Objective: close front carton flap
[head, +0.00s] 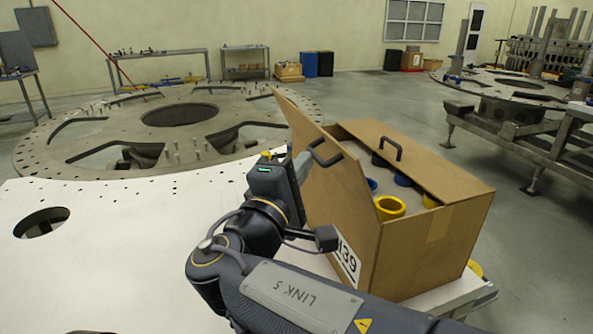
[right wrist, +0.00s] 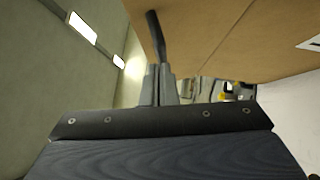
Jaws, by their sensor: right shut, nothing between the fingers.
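The brown carton (head: 432,245) stands at the right end of the white table. Its flap nearest my arm (head: 335,190) stands up, tilted, and carries a black handle (head: 325,155). The opposite flap (head: 430,168) has its own handle and lies lower across part of the opening. My right gripper (head: 298,162) is shut and empty beside the raised flap, close to its handle. In the right wrist view the shut fingers (right wrist: 160,85) appear right at the handle (right wrist: 154,32); contact is unclear. My left gripper is not in view.
Yellow rings (head: 390,207) and blue parts sit inside the carton. The white plate (head: 110,250) has a large hole at left and is otherwise clear. A large round turret plate (head: 90,125) lies behind it. Metal stands (head: 540,140) are at far right.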

